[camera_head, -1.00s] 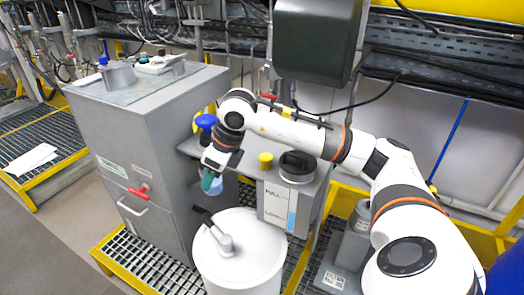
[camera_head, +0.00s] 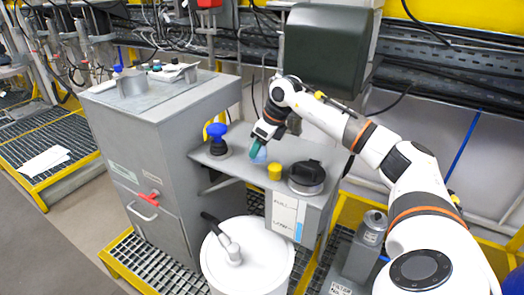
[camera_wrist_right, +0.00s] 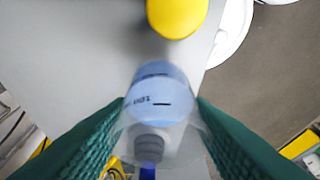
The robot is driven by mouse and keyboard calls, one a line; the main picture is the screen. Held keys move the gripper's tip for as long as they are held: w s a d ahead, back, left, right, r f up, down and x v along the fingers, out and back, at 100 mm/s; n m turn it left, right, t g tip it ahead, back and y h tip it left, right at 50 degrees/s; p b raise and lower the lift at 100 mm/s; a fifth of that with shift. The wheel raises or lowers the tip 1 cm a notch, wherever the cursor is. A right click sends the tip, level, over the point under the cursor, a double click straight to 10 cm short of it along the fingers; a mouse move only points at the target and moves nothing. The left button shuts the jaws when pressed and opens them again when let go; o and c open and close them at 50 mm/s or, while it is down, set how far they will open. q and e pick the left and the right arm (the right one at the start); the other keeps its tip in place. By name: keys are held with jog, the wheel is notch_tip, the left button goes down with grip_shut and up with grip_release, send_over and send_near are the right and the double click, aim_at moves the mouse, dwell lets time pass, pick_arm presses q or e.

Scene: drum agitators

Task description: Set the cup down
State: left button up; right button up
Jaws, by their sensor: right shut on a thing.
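The cup (camera_head: 259,157) is small, clear and light blue, with printed marks on it. It also shows in the right wrist view (camera_wrist_right: 158,98), between the two green fingers. My right gripper (camera_head: 257,149) is shut on the cup and holds it at the grey shelf (camera_head: 236,172), left of a yellow cap-like piece (camera_head: 274,172). I cannot tell whether the cup's base touches the shelf. My left gripper is not in view.
A blue-topped black item (camera_head: 217,138) stands left of the cup. A black-lidded container (camera_head: 307,176) stands right of the yellow piece. A white drum (camera_head: 246,262) is below the shelf. A grey cabinet (camera_head: 160,150) closes off the left. Bare shelf lies in front of the cup.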

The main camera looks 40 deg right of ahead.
aim_at(262, 153)
jog(key=shift+w+d, duration=0.25)
jog(key=shift+d, duration=0.4)
notch_tip(262, 153, down, 4)
jog(key=shift+r, duration=0.25)
jog(key=shift+f, duration=0.15)
jog(key=o, duration=1.1)
jog(key=shift+c, duration=0.2)
